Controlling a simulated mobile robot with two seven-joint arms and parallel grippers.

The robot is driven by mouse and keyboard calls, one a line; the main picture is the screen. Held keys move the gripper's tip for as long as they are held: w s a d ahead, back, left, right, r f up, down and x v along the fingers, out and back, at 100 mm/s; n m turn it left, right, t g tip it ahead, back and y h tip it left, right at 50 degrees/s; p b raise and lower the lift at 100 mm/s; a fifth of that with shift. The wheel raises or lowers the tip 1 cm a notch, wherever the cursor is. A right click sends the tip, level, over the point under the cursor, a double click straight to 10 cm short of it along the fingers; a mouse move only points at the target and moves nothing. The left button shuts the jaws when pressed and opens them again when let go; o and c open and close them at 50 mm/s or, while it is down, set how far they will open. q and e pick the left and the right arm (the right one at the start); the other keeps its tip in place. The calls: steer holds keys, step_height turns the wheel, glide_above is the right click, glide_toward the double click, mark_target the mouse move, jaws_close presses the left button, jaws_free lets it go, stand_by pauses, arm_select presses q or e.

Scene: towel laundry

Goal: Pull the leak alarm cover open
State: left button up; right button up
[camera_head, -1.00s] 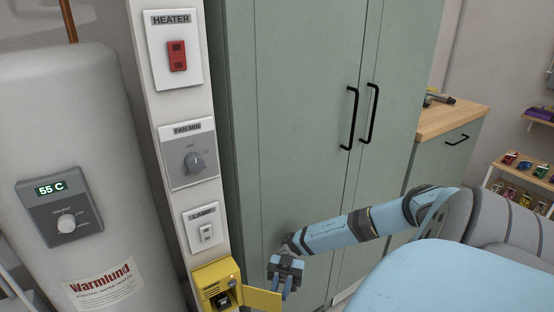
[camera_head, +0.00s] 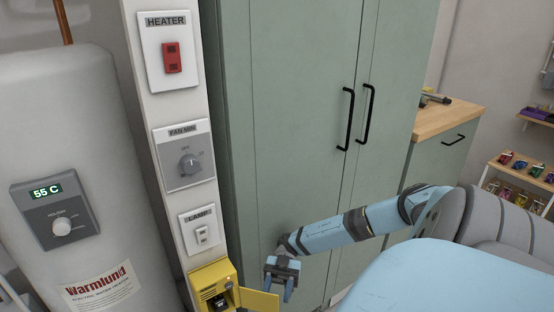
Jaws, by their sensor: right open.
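The yellow leak alarm box (camera_head: 212,275) is on the lower part of the white post, at the bottom of the view. Its yellow cover (camera_head: 260,300) stands swung open to the right, and a dark part shows inside the box. My right gripper (camera_head: 289,287) is just right of and slightly above the cover, with its fingers pointing down. It is open with nothing between the fingers. Whether a finger touches the cover I cannot tell. My left gripper is not in view.
The post carries a lamp switch (camera_head: 201,234), a fan dial (camera_head: 187,165) and a red heater switch (camera_head: 172,58). A water heater (camera_head: 75,150) stands left. A green cabinet (camera_head: 285,120) with black handles stands behind my right arm.

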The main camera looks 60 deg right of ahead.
arm_select(q)
steer(key=p, duration=0.3)
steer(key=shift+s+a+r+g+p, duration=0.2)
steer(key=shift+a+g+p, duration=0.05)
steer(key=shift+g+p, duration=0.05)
arm_select(e)
step_height(320, 180, up, 20)
steer(key=shift+f, duration=0.1)
